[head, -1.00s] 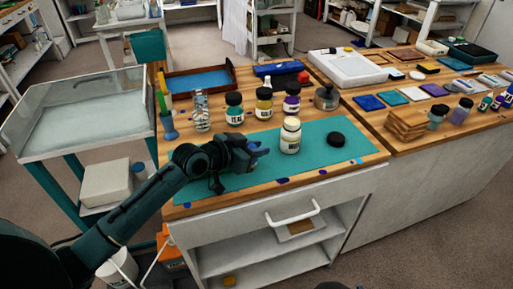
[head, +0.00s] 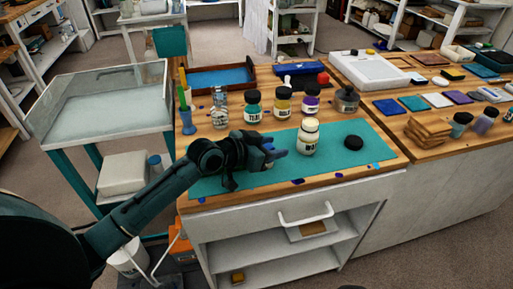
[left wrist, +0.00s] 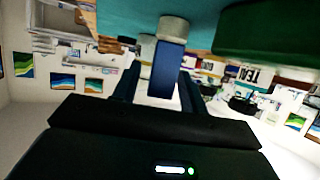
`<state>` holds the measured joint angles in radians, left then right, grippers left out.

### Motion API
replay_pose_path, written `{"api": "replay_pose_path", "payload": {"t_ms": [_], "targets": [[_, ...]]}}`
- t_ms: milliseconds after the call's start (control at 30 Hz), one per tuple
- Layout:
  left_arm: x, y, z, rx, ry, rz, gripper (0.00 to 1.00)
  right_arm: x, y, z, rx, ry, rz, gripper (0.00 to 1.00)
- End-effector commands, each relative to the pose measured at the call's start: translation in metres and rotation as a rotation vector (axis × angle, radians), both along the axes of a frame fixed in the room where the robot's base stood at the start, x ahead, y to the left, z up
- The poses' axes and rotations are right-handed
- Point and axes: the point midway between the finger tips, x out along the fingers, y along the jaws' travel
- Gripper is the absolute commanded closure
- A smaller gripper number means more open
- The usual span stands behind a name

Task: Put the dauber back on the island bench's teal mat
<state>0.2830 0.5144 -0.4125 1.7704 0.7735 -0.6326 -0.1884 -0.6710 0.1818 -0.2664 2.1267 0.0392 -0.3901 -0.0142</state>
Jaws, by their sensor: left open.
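The teal mat (head: 345,163) lies along the near side of the island bench's wooden top. My left gripper (head: 264,155) is low over the mat's middle-left, with its fingers open. A blue piece (head: 277,153), which looks like the dauber, shows at the fingertips. In the left wrist view, which is upside down, the dauber's blue body (left wrist: 165,70) is between the open fingers (left wrist: 158,88). Its pale end (left wrist: 173,27) is against the teal surface and seems to stand on it. Exact finger contact cannot be told. My right gripper is out of view.
A cream jar (head: 308,138) stands on the mat just right of the gripper, with a dark lid (head: 353,142) beyond it. Several bottles, including a teal one (head: 252,108), stand behind the mat. The mat's front left is clear.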

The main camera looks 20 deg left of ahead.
Motion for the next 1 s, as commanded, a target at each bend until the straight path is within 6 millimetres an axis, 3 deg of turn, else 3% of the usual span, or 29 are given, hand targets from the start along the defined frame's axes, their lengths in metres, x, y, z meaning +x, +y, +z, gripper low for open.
{"api": "replay_pose_path", "payload": {"t_ms": [500,700,1000], "targets": [[-0.077,0.051,0.035,0.004,0.003,0.001,0.57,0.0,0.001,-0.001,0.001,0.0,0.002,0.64],[-0.088,0.057,0.042,0.002,0.002,-0.001,0.57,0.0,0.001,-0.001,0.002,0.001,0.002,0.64],[-0.088,0.057,0.043,0.001,0.002,-0.001,0.57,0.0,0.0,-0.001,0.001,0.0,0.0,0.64]]}}
